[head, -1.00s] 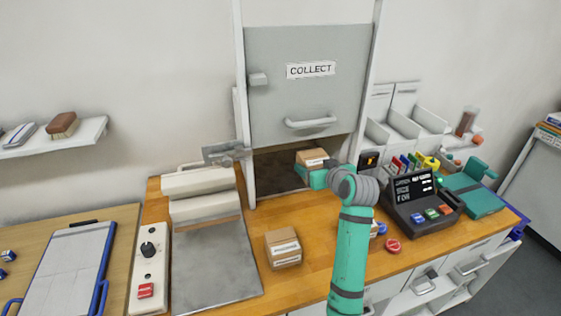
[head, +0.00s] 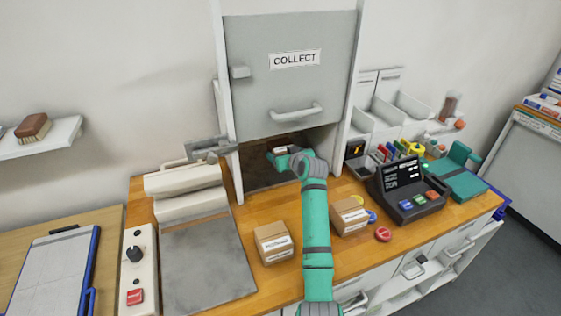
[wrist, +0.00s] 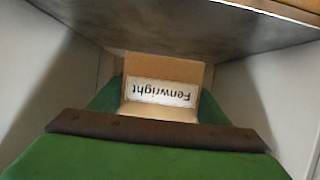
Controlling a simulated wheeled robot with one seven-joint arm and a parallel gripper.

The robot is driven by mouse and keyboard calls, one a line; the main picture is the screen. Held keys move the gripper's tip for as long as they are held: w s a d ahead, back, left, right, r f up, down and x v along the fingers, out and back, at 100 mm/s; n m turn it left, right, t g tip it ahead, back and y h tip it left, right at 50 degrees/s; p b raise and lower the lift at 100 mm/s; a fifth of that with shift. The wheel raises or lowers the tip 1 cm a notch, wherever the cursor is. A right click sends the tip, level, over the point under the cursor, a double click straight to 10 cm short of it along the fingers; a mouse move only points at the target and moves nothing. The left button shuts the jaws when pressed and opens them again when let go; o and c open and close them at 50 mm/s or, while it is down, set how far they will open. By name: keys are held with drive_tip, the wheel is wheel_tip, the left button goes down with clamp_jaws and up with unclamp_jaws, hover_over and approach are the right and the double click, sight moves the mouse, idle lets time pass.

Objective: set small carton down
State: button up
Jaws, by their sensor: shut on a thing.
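My gripper (head: 278,158) is inside the opening under the raised COLLECT shutter (head: 292,85). It is shut on a small carton (wrist: 165,66). In the wrist view the carton sits between the green fingers, and its white label reads "Fenwright" upside down. In the head view my gripper and arm hide most of the carton, and only a bit of its top shows. I cannot tell whether its underside touches the hatch floor (head: 258,176).
Pale walls flank the opening closely. Two other brown cartons stand on the wooden counter, one near the middle (head: 273,243) and one right of my arm (head: 350,215). A dark till (head: 410,190) stands right. A grey plate (head: 205,260) lies left.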

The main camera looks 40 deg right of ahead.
drive_tip(key=shift+w+d+f, duration=0.15)
drive_tip(key=shift+w+f, duration=0.45)
drive_tip(key=shift+f, duration=0.05)
drive_tip(key=shift+w+f, duration=0.1)
drive_tip(key=shift+f, duration=1.55)
drive_tip(key=o, duration=1.2)
drive_tip(key=shift+f, duration=0.15)
